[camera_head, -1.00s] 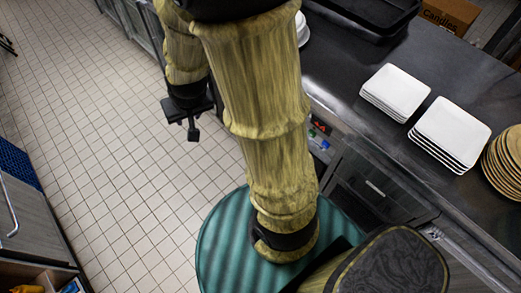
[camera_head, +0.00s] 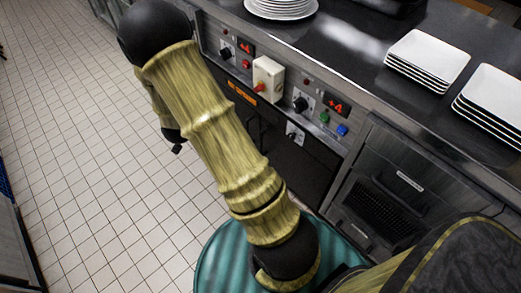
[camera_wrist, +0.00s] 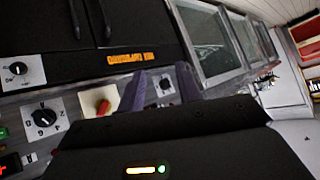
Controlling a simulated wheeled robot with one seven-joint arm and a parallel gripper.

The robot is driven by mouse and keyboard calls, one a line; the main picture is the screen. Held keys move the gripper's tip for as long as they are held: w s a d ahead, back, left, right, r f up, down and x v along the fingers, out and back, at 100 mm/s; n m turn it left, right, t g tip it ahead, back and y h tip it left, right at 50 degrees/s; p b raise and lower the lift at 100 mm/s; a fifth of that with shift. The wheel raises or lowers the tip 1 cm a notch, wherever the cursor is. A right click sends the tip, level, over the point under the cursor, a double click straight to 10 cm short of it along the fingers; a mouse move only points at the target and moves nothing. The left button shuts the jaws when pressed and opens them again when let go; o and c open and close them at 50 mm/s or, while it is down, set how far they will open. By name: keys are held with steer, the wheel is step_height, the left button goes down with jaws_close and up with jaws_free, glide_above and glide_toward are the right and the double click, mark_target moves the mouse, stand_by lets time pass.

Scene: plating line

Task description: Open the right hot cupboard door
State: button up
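The hot cupboard's dark front (camera_head: 305,168) is under the counter in the head view, partly hidden behind my arm. In the wrist view its black doors (camera_wrist: 138,25) fill the top left, with two dark bar handles (camera_wrist: 104,20) close together and an orange label (camera_wrist: 131,58). The doors look shut. I cannot tell which door is the right one in this turned view. My gripper (camera_wrist: 160,90) has its two fingers apart with nothing between them. It points at the control strip and door front, apart from the handles. In the head view only its dark tip (camera_head: 177,147) shows beside my arm.
Knobs and a red switch (camera_wrist: 98,101) line the control panel beside the doors. White plates (camera_head: 428,58) stand on the steel counter (camera_head: 345,35). A vented steel unit (camera_head: 390,200) is right of the cupboard. The tiled floor (camera_head: 90,170) at left is clear.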

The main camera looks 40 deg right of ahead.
mark_target(260, 141)
steer(key=s+d+f+m+g+h+b, duration=0.1)
steer(key=s+d+f+h+b, duration=0.1)
steer(key=f+b, duration=0.5)
steer(key=s+d+f+m+g+h+b, duration=0.1)
steer(key=d+f+h+b, duration=0.3)
steer(key=f+b, duration=0.4)
steer(key=s+d+f+m+g+h+b, duration=0.1)
steer(key=s+d+f+m+h+b, duration=0.2)
steer(key=f, duration=1.4)
steer(key=h+b, duration=0.2)
steer(key=b, duration=0.3)
steer(key=shift+s+f+h, duration=0.2)
steer(key=shift+s+h, duration=0.1)
steer(key=shift+d, duration=0.15)
steer(key=shift+d, duration=0.1)
steer(key=b+x, duration=0.7)
steer(key=x, duration=1)
steer(key=shift+d+f, duration=0.15)
steer(key=shift+c, duration=0.4)
